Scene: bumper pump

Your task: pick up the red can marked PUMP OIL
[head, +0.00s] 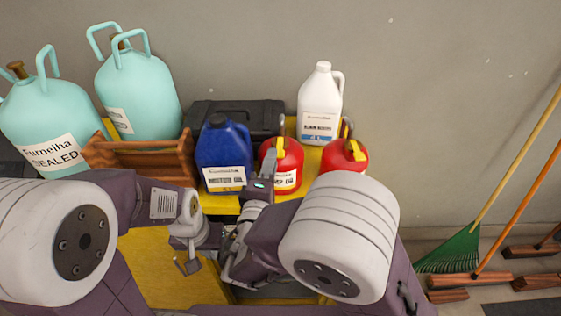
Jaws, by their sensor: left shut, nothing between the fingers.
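My left gripper (187,266) is shut and empty, low over the yellow surface, away from the cans.
A blue jug (223,155) stands left of the red cans, and a white jug (321,105) behind them. A black case (240,113), a wooden crate (140,155) and teal cylinders (140,90) are farther back and left. A green broom (452,250) leans at right.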

